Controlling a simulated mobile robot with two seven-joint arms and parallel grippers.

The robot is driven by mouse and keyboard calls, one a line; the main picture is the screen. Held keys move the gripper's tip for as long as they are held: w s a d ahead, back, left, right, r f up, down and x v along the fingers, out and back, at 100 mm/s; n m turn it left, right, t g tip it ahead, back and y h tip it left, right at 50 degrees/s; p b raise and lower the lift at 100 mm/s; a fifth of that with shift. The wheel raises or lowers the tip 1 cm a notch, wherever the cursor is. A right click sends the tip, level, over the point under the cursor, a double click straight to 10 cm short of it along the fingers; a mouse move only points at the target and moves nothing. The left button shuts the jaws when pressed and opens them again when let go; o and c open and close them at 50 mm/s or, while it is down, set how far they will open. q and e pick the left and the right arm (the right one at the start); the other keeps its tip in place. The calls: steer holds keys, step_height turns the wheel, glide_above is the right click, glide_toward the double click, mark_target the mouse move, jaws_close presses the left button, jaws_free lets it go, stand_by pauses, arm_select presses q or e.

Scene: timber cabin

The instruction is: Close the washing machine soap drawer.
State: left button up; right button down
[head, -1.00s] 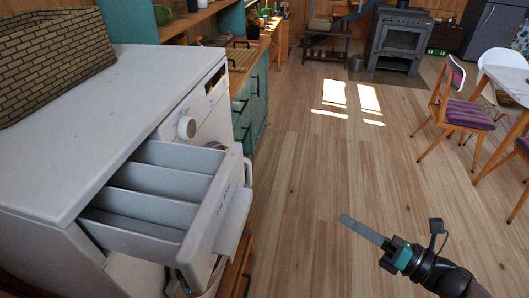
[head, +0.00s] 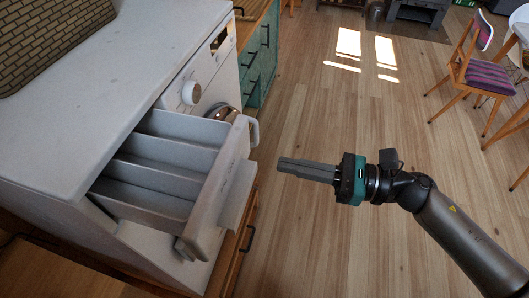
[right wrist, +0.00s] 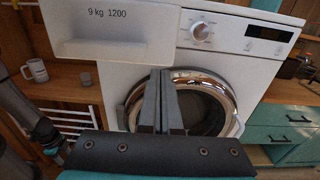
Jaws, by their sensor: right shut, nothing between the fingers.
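The soap drawer (head: 170,160) of the white washing machine (head: 85,95) is pulled well out, with its long compartments showing empty. Its front panel is also seen in the right wrist view (right wrist: 108,18), marked "9 kg 1200", at the upper left. My right gripper (head: 282,165) is shut and empty, to the right of the drawer front in the head view and apart from it. In the right wrist view its fingers (right wrist: 162,78) point at the machine's round door (right wrist: 205,100), below and right of the drawer panel. My left gripper is not clearly seen.
The dial (right wrist: 201,31) is right of the drawer. A brick-patterned box (head: 40,35) sits on the machine. Teal cabinets (head: 258,60) stand beyond it. A chair (head: 482,70) is at the far right. The wooden floor (head: 310,110) between is clear.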

mark_target(182, 141)
steer(key=p+x, duration=0.1)
steer(key=x, duration=0.3)
steer(key=shift+w+a+r, duration=0.1)
steer(key=shift+w+a, duration=0.2)
steer(key=shift+a, duration=0.4)
steer(key=b+x, duration=0.1)
steer(key=x, duration=1.5)
steer(key=shift+a, duration=0.1)
